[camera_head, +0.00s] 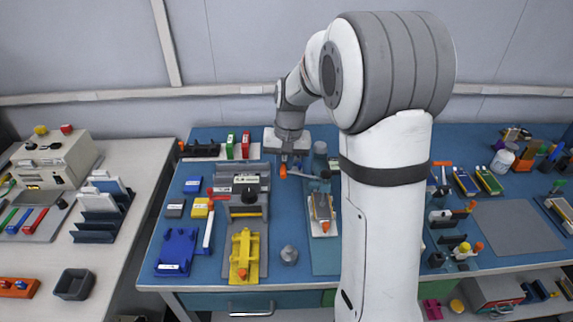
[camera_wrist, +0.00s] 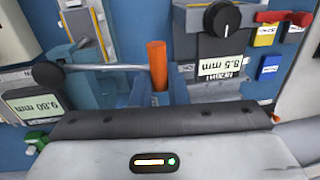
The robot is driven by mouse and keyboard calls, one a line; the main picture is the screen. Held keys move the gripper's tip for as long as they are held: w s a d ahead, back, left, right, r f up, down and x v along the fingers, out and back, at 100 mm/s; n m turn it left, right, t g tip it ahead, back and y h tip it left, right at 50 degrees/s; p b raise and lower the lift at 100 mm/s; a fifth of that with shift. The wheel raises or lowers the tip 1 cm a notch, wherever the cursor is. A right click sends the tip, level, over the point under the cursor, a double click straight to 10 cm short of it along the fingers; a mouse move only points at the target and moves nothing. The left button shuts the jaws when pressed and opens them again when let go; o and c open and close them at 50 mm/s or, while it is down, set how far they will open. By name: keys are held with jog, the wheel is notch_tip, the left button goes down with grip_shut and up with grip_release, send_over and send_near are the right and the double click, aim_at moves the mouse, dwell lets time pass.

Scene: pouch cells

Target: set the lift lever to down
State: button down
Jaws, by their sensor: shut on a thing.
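The lift lever has an orange grip (camera_head: 283,171) and a thin metal rod that runs right to a dark round hub. In the wrist view the orange grip (camera_wrist: 157,62) stands up at the end of the rod (camera_wrist: 105,68), and the rod looks roughly level. My gripper (camera_head: 288,165) is at the grip, and in the wrist view its fingers (camera_wrist: 159,91) are shut around the grip's lower part. The lower end of the grip is hidden between the fingers. A display reading 9.80 mm (camera_wrist: 42,105) sits below the hub in the wrist view.
A grey gauge with a black knob (camera_wrist: 221,18) and an 8.5 mm display stands close to my gripper. A red-handled lever (camera_head: 210,206) and a yellow fixture (camera_head: 243,255) are to the left. My arm hides part of the blue bench. A grey mat (camera_head: 515,225) at right is bare.

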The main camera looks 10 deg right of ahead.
jog(key=shift+f+g+h+b, duration=0.35)
jog(key=shift+f+h+b, duration=0.45)
jog(key=shift+f+h, duration=0.8)
jog(key=shift+f+g+h+b, duration=0.35)
jog(key=shift+f+h+b, duration=0.55)
jog(key=shift+h, duration=1.2)
jog(key=shift+f, duration=0.15)
jog(key=c, duration=1.5)
grip_release()
jog(key=shift+c, duration=0.2)
jog(key=shift+o, duration=0.2)
